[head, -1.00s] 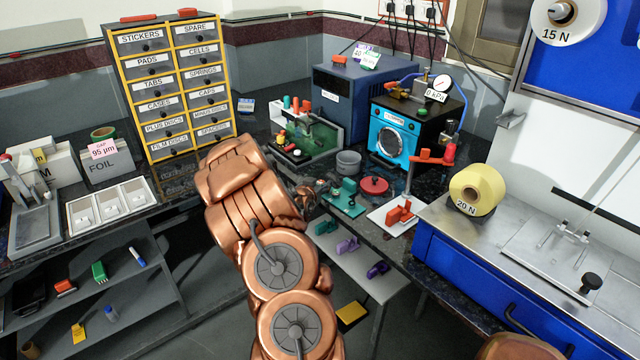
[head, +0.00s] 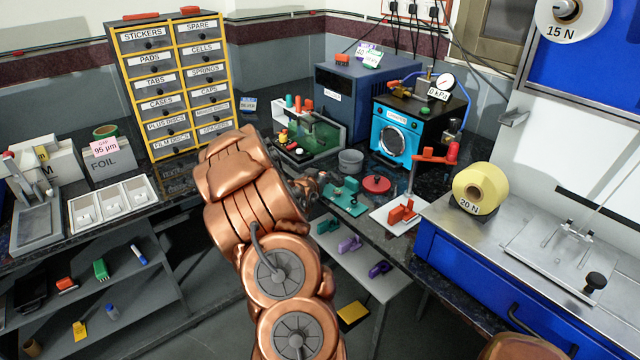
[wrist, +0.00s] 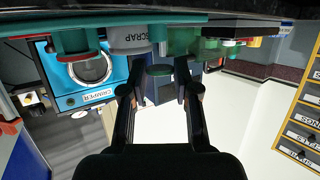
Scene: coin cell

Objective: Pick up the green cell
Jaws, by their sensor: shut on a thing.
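The green cell (wrist: 160,70) shows in the wrist view as a small dark green disc between the two fingertips of my gripper (wrist: 159,80). The black fingers are closed on its two sides. In the head view my gripper (head: 314,184) is mostly hidden behind my copper arm, just left of the teal fixture plate (head: 345,203) on the bench. I cannot make out the cell in the head view.
A grey scrap cup (head: 350,161) and a red round dish (head: 376,185) stand close by. The blue crimper (head: 396,138) is behind them. A dark green-walled station (head: 318,135) stands behind the gripper.

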